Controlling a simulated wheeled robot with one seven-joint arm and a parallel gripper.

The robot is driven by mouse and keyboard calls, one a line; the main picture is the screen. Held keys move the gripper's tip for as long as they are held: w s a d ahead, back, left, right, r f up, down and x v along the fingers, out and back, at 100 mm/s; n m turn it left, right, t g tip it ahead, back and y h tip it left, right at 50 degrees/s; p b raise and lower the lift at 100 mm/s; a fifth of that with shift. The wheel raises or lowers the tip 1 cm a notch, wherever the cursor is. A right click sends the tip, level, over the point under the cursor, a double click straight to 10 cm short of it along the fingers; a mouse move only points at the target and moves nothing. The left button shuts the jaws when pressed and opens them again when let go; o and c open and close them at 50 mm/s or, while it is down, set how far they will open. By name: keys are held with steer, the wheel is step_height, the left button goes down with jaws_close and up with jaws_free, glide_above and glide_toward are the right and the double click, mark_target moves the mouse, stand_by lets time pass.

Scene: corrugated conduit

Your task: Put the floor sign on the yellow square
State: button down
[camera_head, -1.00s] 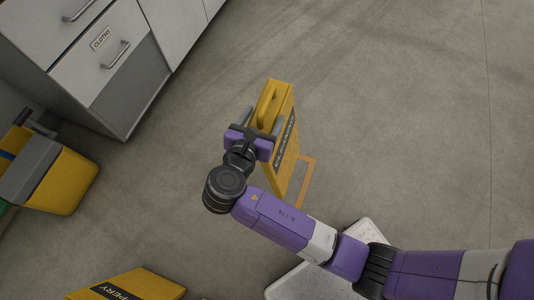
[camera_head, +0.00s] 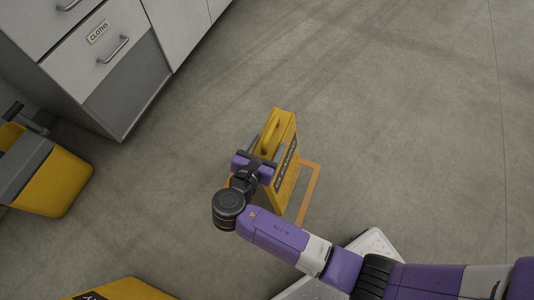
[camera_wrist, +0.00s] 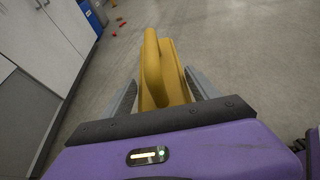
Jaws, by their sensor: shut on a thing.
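The yellow floor sign (camera_head: 286,172) stands upright and folded, with a dark lettered band on its side. My gripper (camera_head: 266,151) is shut on its upper part near the handle. In the wrist view the sign (camera_wrist: 162,70) sits between the two grey fingers of my gripper (camera_wrist: 160,92). The yellow square (camera_head: 311,191) is an orange-yellow outline on the floor, partly hidden behind the sign and my arm. The sign overlaps it in the picture; I cannot tell whether its bottom touches the floor.
Grey cabinets (camera_head: 108,65) with a drawer labelled CLOTHS stand at upper left. A yellow mop bucket (camera_head: 55,185) is at the left. Another yellow sign (camera_head: 125,290) shows at the bottom edge. A pale object (camera_head: 372,243) lies beneath my arm. Floor at upper right is clear.

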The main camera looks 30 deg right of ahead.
steer(key=shift+f+b, duration=1.1)
steer(key=shift+f, duration=1.3)
steer(key=shift+c, duration=1)
jaws_free()
steer(key=shift+s+a+r, duration=0.2)
steer(key=shift+a, duration=0.1)
steer(key=p+v, duration=0.4)
steer(key=v, duration=0.7)
steer(key=shift+s+a+f, duration=0.1)
steer(key=shift+f, duration=0.05)
